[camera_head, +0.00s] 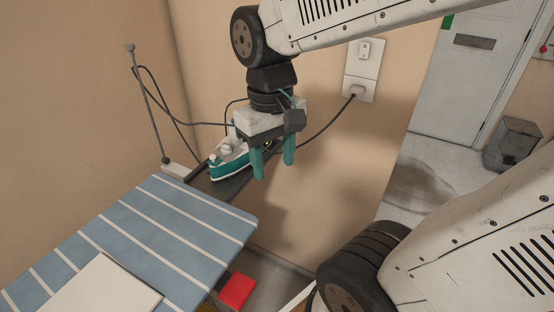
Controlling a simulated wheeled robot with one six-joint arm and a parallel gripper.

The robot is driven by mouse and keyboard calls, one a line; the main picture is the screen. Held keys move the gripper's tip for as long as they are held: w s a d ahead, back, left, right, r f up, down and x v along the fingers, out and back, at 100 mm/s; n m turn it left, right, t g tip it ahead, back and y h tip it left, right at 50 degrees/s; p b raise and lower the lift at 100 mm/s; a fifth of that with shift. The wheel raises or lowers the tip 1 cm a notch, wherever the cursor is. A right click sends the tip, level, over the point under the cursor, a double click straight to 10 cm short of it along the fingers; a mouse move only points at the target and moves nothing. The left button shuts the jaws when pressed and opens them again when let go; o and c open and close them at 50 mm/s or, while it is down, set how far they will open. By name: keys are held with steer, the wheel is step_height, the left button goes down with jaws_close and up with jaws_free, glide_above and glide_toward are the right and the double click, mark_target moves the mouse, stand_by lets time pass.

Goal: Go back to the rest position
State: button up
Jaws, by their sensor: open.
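My gripper (273,165) hangs in the upper middle of the head view, pointing down. Its two green fingers are apart, with nothing seen between them except the background. Behind and to the left of it, a green and white iron (228,163) stands on a dark rest at the end of the ironing board (190,221). The gripper hides part of the iron's right side. I cannot tell from this one view whether the fingers touch the iron. My arm reaches in from the right, over the wall and floor.
A folded white cloth (100,290) lies on the blue striped board. A red object (236,291) is low beside the board. A cord runs to the wall socket (358,90). A thin pole (147,105) stands at the board's far edge. A grey bin (512,143) stands near the white door (465,75).

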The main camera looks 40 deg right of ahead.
steer(key=shift+s+a, duration=0.1)
steer(key=shift+s, duration=0.5)
steer(key=shift+n+t, duration=0.3)
steer(key=shift+t, duration=0.6)
steer(key=shift+s+a+r, duration=0.1)
steer(key=shift+s+r, duration=0.15)
steer(key=shift+s, duration=0.5)
steer(key=shift+s+a+r, duration=0.1)
steer(key=shift+s+r, duration=0.1)
steer(key=shift+s, duration=0.55)
steer(key=shift+s+a+r, duration=0.1)
steer(key=shift+s+r, duration=0.15)
steer(key=shift+s, duration=0.5)
